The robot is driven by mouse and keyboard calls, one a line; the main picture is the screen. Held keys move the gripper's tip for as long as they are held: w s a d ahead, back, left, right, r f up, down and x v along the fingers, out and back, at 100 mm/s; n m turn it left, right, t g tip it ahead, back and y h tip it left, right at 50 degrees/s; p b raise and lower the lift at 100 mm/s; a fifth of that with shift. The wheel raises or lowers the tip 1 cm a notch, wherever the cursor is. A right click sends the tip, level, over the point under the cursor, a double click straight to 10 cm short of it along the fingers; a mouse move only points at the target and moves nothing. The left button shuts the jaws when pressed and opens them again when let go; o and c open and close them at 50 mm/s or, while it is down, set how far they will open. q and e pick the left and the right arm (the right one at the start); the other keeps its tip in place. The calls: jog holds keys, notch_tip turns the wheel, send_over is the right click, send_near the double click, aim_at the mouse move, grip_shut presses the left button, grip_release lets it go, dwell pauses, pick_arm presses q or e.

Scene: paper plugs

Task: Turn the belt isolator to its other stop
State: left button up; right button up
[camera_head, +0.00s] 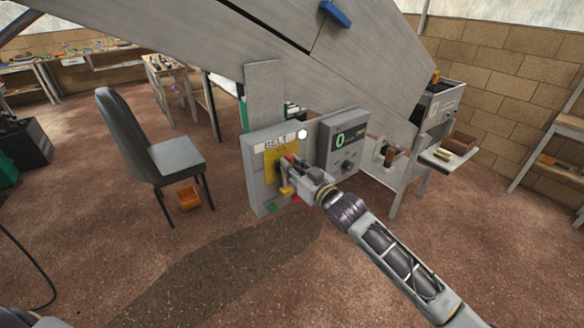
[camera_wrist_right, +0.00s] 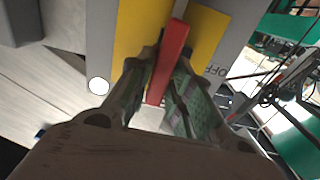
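The belt isolator is a grey box (camera_head: 262,190) with a BELT label and a yellow plate (camera_head: 270,158). Its red handle (camera_head: 290,158) lies across the plate. In the right wrist view the red handle (camera_wrist_right: 170,58) runs between my fingers over the yellow plate (camera_wrist_right: 207,32), with OFF printed to its right. My right gripper (camera_head: 288,172) is at the front of the box. In the wrist view its two fingers (camera_wrist_right: 167,78) lie close on both sides of the handle and appear shut on it. Part of the plate is hidden by the gripper. My left gripper is out of view.
A panel with a green display and a knob (camera_head: 343,143) stands right beside the isolator box. A large sloping grey conveyor housing (camera_head: 240,50) hangs above. The floor in front is clear.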

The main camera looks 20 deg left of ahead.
grip_shut()
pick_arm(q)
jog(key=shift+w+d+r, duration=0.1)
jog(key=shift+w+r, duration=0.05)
pick_arm(e)
jog(key=shift+n, duration=0.3)
pick_arm(q)
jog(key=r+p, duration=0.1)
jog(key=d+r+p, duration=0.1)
jog(key=p, duration=0.1)
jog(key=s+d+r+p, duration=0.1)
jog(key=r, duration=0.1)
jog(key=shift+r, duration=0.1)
pick_arm(e)
jog(key=n, duration=0.5)
jog(key=f+n, duration=0.1)
jog(key=n, duration=0.5)
jog(key=s+n, duration=0.1)
jog(key=n, duration=0.5)
jog(key=shift+a+f, duration=0.15)
jog(key=shift+a, duration=0.25)
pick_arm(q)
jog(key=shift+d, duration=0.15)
pick_arm(e)
jog(key=shift+n, duration=0.3)
